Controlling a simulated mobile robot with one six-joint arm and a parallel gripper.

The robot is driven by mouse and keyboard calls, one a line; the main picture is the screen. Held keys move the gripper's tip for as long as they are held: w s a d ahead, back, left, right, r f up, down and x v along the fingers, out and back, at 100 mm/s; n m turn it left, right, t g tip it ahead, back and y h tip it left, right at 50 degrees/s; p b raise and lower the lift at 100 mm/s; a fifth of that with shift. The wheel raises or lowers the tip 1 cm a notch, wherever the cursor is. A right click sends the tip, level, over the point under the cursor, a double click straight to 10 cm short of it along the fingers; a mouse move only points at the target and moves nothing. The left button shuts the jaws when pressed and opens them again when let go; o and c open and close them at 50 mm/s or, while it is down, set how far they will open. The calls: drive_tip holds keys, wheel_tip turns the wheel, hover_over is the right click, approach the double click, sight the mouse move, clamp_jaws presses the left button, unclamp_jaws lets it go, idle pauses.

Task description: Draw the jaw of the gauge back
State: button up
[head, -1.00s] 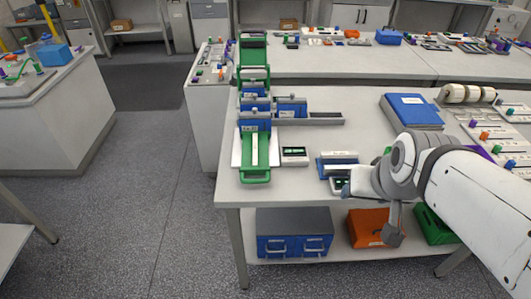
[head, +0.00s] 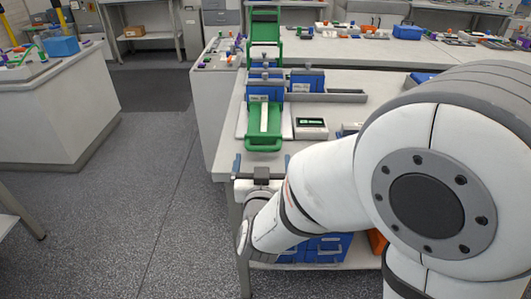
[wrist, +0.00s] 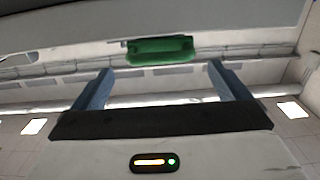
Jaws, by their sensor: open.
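The gauge is most likely the long green-framed device (head: 264,145) at the left of the near table, with blue blocks (head: 266,88) across its middle. A pale strip lies along its near part. I cannot tell which block is the jaw. My gripper (head: 262,163) is at the table's front edge, just this side of the gauge's green near end. Its blue fingers are spread wide and empty. In the wrist view, a green piece (wrist: 160,50), likely that near end, lies ahead of and between the open fingers (wrist: 160,72), apart from them.
A small white meter (head: 311,128) stands right of the gauge. Another blue block (head: 306,80) sits on a grey rail (head: 325,96) beside it. My arm hides much of the table's right side. Blue drawers (head: 325,246) are on the shelf below.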

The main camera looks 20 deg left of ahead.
sight(263, 150)
drive_tip(key=x, duration=0.7)
drive_tip(key=shift+w+r, duration=0.1)
drive_tip(key=shift+w, duration=0.2)
